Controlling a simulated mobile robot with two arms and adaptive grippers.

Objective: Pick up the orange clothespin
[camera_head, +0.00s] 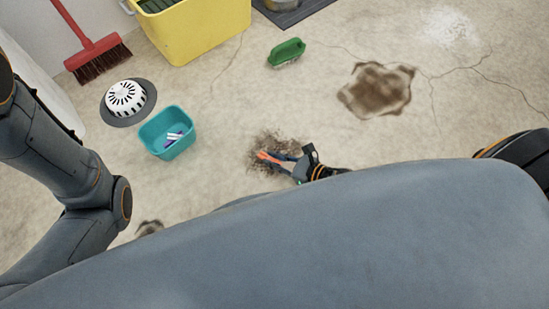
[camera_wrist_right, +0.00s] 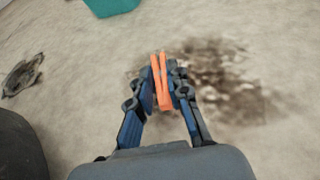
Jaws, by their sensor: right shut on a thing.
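The orange clothespin (camera_head: 267,157) is between the fingers of my right gripper (camera_head: 280,158), over a dark dirt patch on the floor. In the right wrist view the clothespin (camera_wrist_right: 159,80) sits between the fingertips of the right gripper (camera_wrist_right: 162,88), which is shut on it. Its height above the floor is hard to tell. My left arm comes in at the left of the head view, but its gripper is not visible.
A teal bin (camera_head: 167,134) with small purple and white items stands left of the clothespin. A white drain strainer (camera_head: 126,98), red broom (camera_head: 95,53), yellow bucket (camera_head: 196,30) and green brush (camera_head: 287,52) lie beyond. Floor between bin and right gripper is clear.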

